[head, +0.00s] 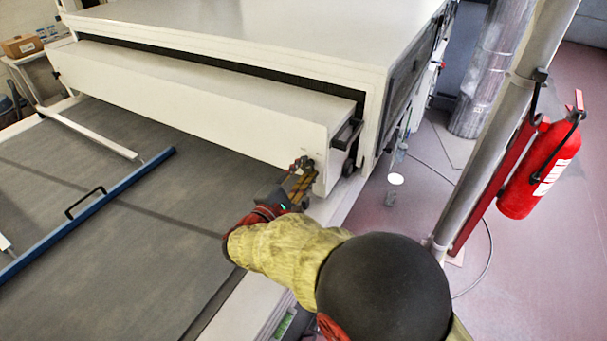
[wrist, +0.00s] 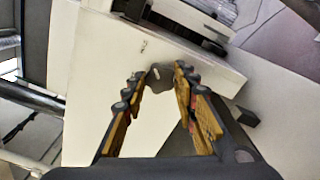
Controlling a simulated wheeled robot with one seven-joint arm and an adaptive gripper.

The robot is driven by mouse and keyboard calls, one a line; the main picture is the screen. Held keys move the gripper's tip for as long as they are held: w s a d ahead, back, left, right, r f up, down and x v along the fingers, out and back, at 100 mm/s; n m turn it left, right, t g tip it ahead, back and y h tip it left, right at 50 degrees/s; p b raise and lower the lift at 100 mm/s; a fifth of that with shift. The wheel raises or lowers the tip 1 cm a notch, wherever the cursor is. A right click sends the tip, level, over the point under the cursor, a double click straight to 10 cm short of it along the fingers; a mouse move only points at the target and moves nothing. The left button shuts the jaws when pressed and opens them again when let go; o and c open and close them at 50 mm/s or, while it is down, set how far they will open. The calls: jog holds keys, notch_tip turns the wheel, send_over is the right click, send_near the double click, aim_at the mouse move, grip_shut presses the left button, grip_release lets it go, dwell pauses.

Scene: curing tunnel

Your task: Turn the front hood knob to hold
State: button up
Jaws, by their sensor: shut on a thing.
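The front hood (head: 215,98) is a long white box across the mouth of the white tunnel in the head view. Its white end face (wrist: 95,80) fills the middle of the wrist view. The hood knob (wrist: 160,77) is a small dark grey knob on that face, with a pale mark on it. My gripper (wrist: 157,80) is shut on the knob, with a fingertip at each side of it. In the head view my gripper (head: 305,172) reaches the hood's near right corner, and the fingers hide the knob there. I cannot read any hold marking.
A grey conveyor belt (head: 110,190) lies left of my arm, with a blue bar (head: 95,210) and black handle across it. At the right stand a grey post (head: 500,125) and a red fire extinguisher (head: 540,170). Open floor lies beyond the machine's right side.

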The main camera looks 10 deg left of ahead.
dwell(0.3)
jog(key=o, duration=1.1)
jog(key=shift+o, duration=0.3)
jog(key=v, duration=1.2)
